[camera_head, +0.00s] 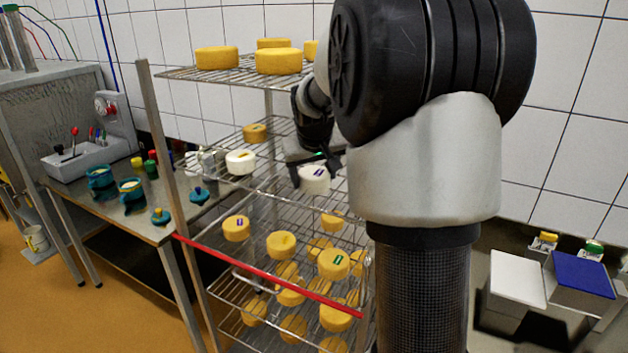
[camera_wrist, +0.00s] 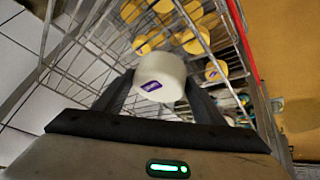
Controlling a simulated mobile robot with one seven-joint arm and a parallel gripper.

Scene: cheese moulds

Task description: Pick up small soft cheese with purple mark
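The small white soft cheese with a purple mark (camera_head: 315,181) is at the right part of the rack's middle level in the head view. In the wrist view the same white cheese (camera_wrist: 158,84) sits between my fingertips, its purple label facing the camera. My gripper (camera_head: 318,157) reaches over it from behind my arm. In the wrist view the fingers of my gripper (camera_wrist: 159,78) meet the cheese on both sides. I cannot tell clearly whether the cheese touches the wire shelf or is just above it.
Another white cheese (camera_head: 240,163) stands left on the same wire shelf (camera_head: 270,180), with a yellow cheese (camera_head: 255,133) behind. Several yellow cheeses fill the upper and lower shelves. A rack post (camera_head: 165,140) stands at left. A bench (camera_head: 150,225) with teal moulds lies further left.

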